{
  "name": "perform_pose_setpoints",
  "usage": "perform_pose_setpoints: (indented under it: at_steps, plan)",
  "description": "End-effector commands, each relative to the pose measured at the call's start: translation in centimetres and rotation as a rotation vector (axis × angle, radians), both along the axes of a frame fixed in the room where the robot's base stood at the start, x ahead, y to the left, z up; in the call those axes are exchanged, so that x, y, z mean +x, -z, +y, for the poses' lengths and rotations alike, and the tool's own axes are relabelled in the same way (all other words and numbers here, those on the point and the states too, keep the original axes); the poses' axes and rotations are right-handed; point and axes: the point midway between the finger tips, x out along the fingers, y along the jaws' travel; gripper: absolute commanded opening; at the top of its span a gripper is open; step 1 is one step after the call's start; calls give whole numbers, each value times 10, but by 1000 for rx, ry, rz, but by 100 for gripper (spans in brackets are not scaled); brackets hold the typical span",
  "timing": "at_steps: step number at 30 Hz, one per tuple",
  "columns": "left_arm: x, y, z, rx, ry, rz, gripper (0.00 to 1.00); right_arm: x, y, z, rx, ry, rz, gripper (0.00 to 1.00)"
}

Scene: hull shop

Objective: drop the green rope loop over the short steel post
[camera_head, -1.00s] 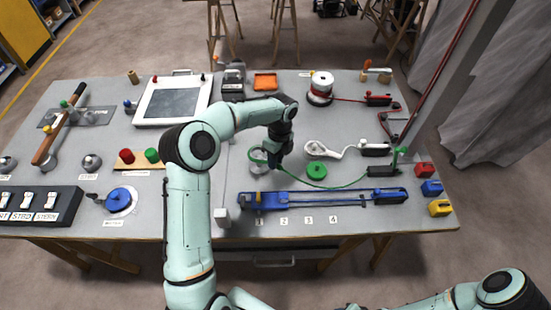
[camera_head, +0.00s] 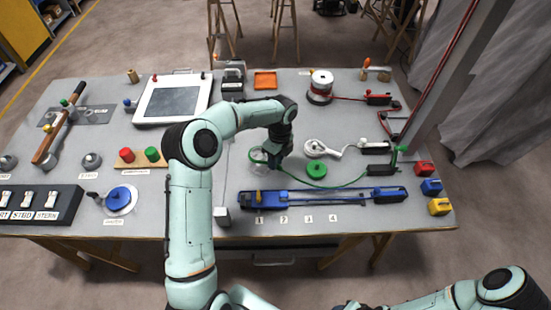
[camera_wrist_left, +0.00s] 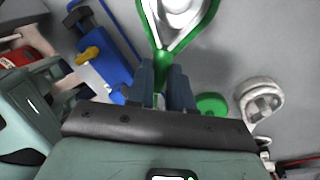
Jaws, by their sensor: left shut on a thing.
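The green rope loop (camera_head: 257,155) is at the end of a green rope that runs right across the bench to a black block. My left gripper (camera_head: 274,163) is shut on the rope at the neck of the loop; the wrist view also shows its fingers (camera_wrist_left: 161,88) closed there. The short steel post (camera_head: 259,169) is just left of the gripper. In the left wrist view the loop (camera_wrist_left: 213,12) frames the shiny post (camera_wrist_left: 181,12). I cannot tell how far the loop sits down on it. My right gripper is out of view.
A blue rail (camera_head: 320,197) lies in front of the post. A green disc (camera_head: 316,168) and a white rope loop (camera_head: 313,146) are to the right. A spool with red rope (camera_head: 321,84) stands behind. A white-framed panel (camera_head: 172,100) lies back left.

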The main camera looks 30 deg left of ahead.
Motion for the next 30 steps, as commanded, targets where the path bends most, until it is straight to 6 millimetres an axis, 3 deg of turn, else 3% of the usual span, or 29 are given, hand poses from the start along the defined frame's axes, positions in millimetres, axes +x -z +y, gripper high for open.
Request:
perform_pose_setpoints:
  at_steps: [30]
  plan:
    - [0,13,0,0,1,0,0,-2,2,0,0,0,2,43]
